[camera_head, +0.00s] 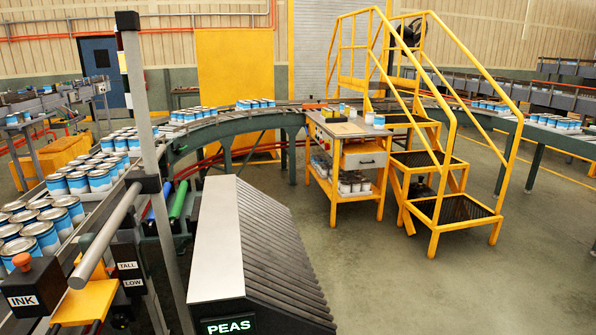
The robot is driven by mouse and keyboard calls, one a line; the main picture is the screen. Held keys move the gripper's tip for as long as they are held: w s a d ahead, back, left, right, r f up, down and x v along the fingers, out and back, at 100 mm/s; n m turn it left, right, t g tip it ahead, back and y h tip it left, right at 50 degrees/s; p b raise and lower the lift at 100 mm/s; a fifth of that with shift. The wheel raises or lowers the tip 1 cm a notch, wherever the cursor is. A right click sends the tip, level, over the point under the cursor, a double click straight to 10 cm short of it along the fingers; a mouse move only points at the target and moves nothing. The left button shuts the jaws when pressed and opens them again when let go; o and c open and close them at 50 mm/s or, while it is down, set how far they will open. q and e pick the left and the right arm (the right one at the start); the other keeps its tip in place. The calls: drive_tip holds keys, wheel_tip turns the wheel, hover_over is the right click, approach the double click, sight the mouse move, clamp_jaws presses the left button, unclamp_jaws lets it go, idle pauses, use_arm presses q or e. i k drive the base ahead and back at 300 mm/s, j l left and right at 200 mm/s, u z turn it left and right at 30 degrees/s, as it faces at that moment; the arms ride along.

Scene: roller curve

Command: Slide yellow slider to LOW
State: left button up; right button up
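A yellow plate-like piece (88,302) sits at the lower left beside the conveyor; it looks like the yellow slider, but I cannot be sure. To its right is a dark block with two white labels, TALL (128,265) above and LOW (133,283) below. The yellow piece's near edge lies lower in the picture than the LOW label, but I cannot tell which label it is set at. A slanting grey bar (105,237) partly covers the area above it. Neither of my grippers shows in the head view.
A grey post (140,90) rises beside the labels. A ribbed machine marked PEAS (217,240) stands right of the labels. Open floor lies farther right.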

sight(91, 304)
drive_tip(key=k+j+u, duration=0.15)
drive_tip(key=u, duration=1.3)
